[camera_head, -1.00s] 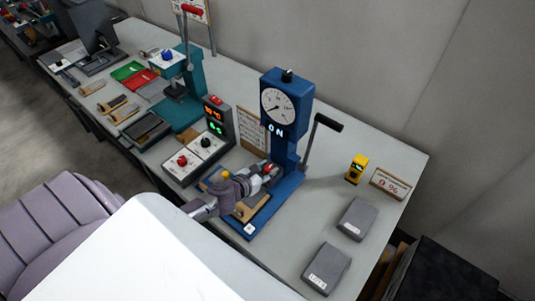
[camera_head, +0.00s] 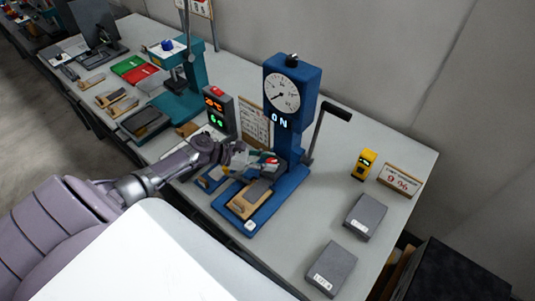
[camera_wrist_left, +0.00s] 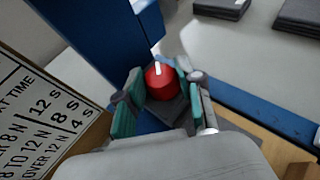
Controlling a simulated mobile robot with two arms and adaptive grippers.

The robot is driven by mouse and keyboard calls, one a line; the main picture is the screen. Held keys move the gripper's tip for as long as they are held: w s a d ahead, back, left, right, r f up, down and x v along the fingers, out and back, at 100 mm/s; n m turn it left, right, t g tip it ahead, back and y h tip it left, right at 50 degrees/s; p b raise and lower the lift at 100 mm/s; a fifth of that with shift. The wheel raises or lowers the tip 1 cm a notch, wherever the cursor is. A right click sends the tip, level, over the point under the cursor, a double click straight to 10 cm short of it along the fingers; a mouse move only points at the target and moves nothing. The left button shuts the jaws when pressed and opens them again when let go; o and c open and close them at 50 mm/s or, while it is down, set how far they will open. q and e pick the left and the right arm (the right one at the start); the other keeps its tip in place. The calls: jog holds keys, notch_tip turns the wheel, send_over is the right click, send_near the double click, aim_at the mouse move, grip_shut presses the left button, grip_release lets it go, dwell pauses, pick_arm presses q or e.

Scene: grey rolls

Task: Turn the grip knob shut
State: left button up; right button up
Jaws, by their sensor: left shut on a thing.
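The red grip knob (camera_head: 271,160) with a white mark sits low on the front of the blue force gauge stand (camera_head: 291,142). It also shows in the left wrist view (camera_wrist_left: 160,84), where its white mark runs nearly straight up. My left gripper (camera_head: 262,164) reaches in from the left. In the wrist view its two green-padded fingers (camera_wrist_left: 156,92) stand on either side of the knob, shut on it. The stand's round dial (camera_head: 282,93) faces me, with a lit "0 N" display below. My right gripper is not in view.
A lever with a black handle (camera_head: 337,111) rises right of the stand. A yellow device (camera_head: 364,164), a sign (camera_head: 401,179) and grey blocks (camera_head: 365,216) lie right. A teal press (camera_head: 184,85) stands further left.

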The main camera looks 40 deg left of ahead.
pick_arm(q)
jog(key=shift+g, duration=0.3)
jog(key=o, duration=1.2)
jog(key=shift+w, duration=0.1)
jog(key=shift+c, duration=0.2)
jog(key=v, duration=1.2)
jog(key=shift+f, duration=0.2)
jog(key=shift+a, duration=0.15)
